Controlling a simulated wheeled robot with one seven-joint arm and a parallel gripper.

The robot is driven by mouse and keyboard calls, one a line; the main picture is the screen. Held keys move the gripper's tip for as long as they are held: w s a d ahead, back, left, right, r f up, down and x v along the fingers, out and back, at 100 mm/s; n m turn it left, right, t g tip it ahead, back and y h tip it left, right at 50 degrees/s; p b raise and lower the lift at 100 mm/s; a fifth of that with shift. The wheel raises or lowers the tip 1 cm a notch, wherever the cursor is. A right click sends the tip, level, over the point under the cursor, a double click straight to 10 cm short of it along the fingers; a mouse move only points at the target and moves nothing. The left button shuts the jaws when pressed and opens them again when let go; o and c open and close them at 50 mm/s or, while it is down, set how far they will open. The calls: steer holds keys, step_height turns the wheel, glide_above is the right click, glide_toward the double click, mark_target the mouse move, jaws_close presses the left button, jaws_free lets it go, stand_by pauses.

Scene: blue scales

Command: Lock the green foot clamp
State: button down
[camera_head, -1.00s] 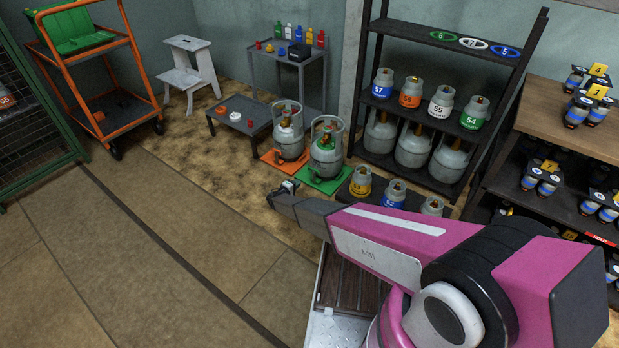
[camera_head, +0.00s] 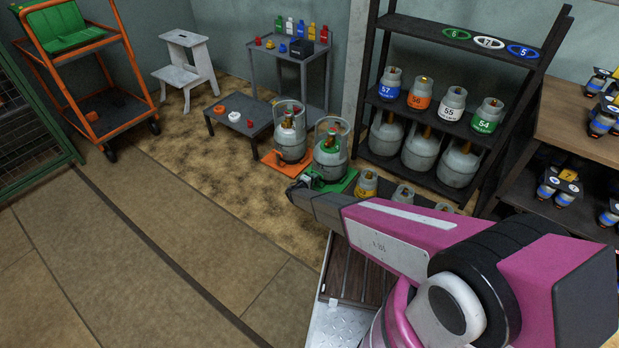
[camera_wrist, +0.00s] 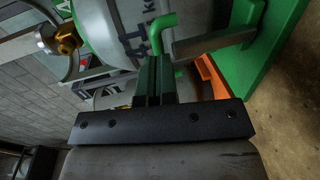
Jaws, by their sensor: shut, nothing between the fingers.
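The green scale plate (camera_head: 338,184) lies on the floor with a grey gas cylinder (camera_head: 331,152) upright on it in a ring guard. The green foot clamp shows in the wrist view as a bent green rod (camera_wrist: 159,33) beside the cylinder's foot. The same plate (camera_wrist: 277,42) fills the right of that view. My gripper (camera_wrist: 154,66) is shut and empty, its dark fingers pointing at the rod. Whether they touch it I cannot tell. In the head view my gripper (camera_head: 302,183) is at the plate's near left edge, partly hidden by my arm.
An orange scale plate (camera_head: 275,160) with another cylinder (camera_head: 290,135) stands just left of the green one. Small cylinders, one yellow (camera_head: 365,184), stand close on the right. A low table (camera_head: 236,121) and a dark cylinder shelf (camera_head: 450,115) are behind.

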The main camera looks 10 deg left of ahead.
steer(key=shift+w+d+f, duration=0.1)
steer(key=shift+w+d, duration=0.1)
steer(key=shift+w, duration=0.3)
